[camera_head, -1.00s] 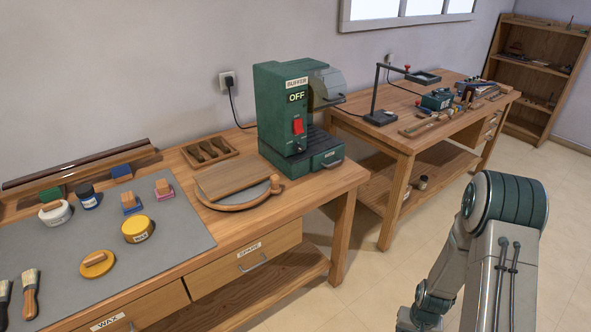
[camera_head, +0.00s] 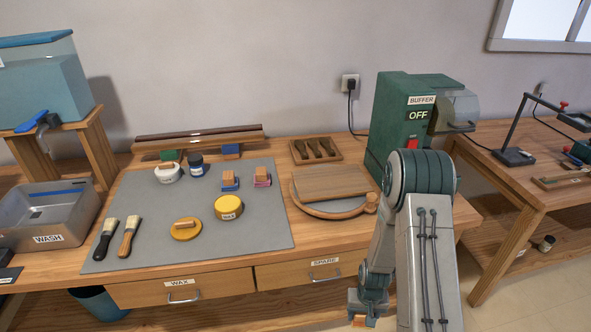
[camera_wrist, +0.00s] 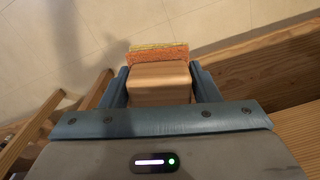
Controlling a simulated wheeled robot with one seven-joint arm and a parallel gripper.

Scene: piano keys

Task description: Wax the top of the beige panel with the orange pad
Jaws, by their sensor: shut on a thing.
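My gripper (camera_head: 367,303) hangs low in front of the workbench's right part, below the bench top. In the wrist view my gripper (camera_wrist: 158,85) is shut on the wooden handle block of the orange pad (camera_wrist: 158,56). The pad's orange layer has a yellowish edge and points out over the floor, touching nothing. A bit of the orange pad (camera_head: 360,322) also shows in the head view. A flat tan-brown panel (camera_head: 330,181) lies on a round wooden stand at the bench's right; it is the only panel-like thing I see. The pad is well apart from it.
The green buffer (camera_head: 395,110) reads OFF. Drawers marked WAX (camera_head: 180,285) and SPARE (camera_head: 318,268) are closed. A wash basin (camera_head: 45,215) is at left.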

